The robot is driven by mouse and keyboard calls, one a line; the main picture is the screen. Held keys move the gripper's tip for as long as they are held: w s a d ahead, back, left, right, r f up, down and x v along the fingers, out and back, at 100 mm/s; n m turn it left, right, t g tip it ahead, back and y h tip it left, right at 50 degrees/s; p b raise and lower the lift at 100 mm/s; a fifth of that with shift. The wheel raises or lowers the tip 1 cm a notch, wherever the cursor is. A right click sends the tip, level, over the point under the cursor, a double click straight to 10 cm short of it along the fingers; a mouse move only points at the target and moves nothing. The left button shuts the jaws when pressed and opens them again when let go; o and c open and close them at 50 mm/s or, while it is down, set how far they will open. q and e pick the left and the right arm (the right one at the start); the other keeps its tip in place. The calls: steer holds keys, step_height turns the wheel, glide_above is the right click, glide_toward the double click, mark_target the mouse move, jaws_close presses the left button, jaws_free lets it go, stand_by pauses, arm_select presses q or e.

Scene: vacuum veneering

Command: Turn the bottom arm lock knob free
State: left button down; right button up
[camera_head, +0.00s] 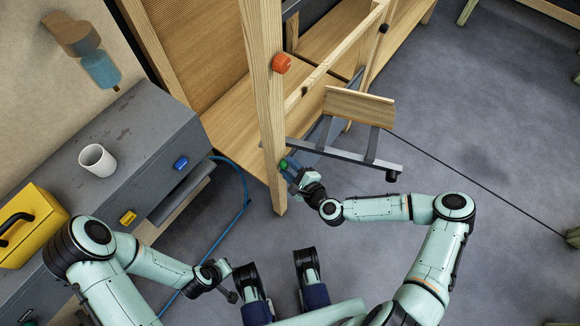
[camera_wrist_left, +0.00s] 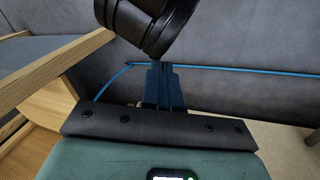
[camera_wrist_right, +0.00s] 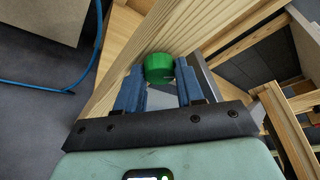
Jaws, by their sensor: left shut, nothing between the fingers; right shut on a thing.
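The green knob (camera_head: 284,164) sits low on the wooden post (camera_head: 262,100), where the grey metal arm (camera_head: 345,153) meets it. My right gripper (camera_head: 290,171) is shut on the knob from the front. In the right wrist view the knob (camera_wrist_right: 158,68) shows between the tips of the two blue fingers (camera_wrist_right: 160,80), against the post. My left gripper (camera_head: 231,283) is low in the head view, away from the post. In the left wrist view its blue fingers (camera_wrist_left: 164,82) are together with nothing between them.
An orange-red knob (camera_head: 281,63) is higher on the post. A wooden board (camera_head: 359,106) stands on the grey arm. A grey cabinet (camera_head: 110,150) at left carries a white mug (camera_head: 97,160) and a yellow case (camera_head: 30,225). A blue hose (camera_head: 243,200) runs beside it. Floor at right is open.

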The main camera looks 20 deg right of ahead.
steer(key=shift+a+f+n+t, duration=0.1)
steer(key=shift+f+n+t, duration=0.1)
steer(key=shift+n+t, duration=0.65)
steer(key=n+b, duration=0.1)
steer(key=n, duration=0.1)
steer(key=shift+n+t+h, duration=0.35)
steer(key=shift+h, duration=0.05)
steer(key=n+t+b, duration=0.1)
steer(key=n, duration=0.3)
steer(key=shift+f+y, duration=0.15)
steer(key=shift+y, duration=0.15)
arm_select(q)
steer(key=shift+t+y, duration=0.3)
steer(key=shift+t, duration=0.2)
steer(key=shift+w+a+f, duration=0.5)
steer(key=shift+w+f, duration=0.25)
steer(key=shift+w, duration=0.05)
steer(key=shift+w+a+f, duration=0.5)
steer(key=shift+w+f, duration=0.2)
steer(key=shift+w, duration=0.05)
arm_select(e)
steer(key=shift+n+t, duration=0.4)
steer(key=o, duration=1)
steer(key=shift+o, duration=0.2)
steer(key=shift+s, duration=0.1)
